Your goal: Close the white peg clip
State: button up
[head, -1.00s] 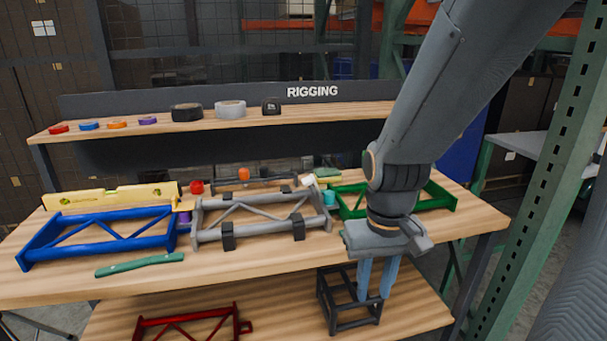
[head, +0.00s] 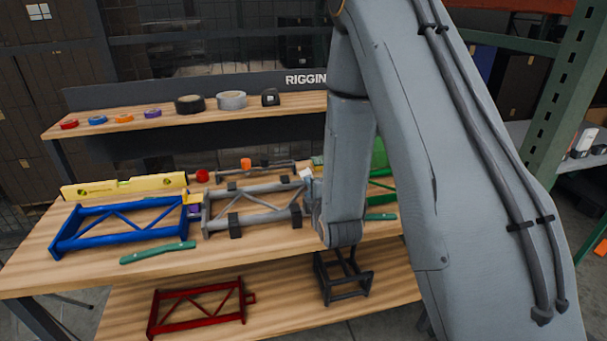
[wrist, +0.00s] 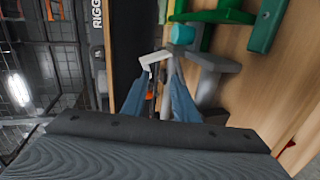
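The white peg clip (wrist: 154,60) shows in the wrist view as a pale bent piece just ahead of my fingertips. In the head view the clip (head: 306,173) is small, at the right end of the grey truss frame (head: 262,213), and looks tilted. My gripper (wrist: 157,75) has its two blue fingers apart, with a gap between them. The clip is at the far end of that gap; I cannot tell whether a finger touches it. In the head view my arm hides most of the gripper.
A teal cylinder (wrist: 182,34) and a green truss frame (wrist: 217,15) are beside the clip. A red frame (head: 198,306) is on the lower shelf.

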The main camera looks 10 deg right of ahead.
aim_at(303, 173)
jog(key=shift+f+n+t, duration=0.15)
jog(key=shift+n+t, duration=0.35)
jog(key=shift+n, duration=0.4)
jog(key=n+t, duration=0.2)
jog(key=shift+s+a+r+n, duration=0.1)
jog(key=shift+s+r+n, duration=0.05)
jog(key=shift+r+n, duration=0.15)
jog(key=w+p, duration=0.2)
jog(key=w, duration=0.5)
jog(key=shift+w+r, duration=0.1)
jog(key=shift+w, duration=0.25)
grip_shut()
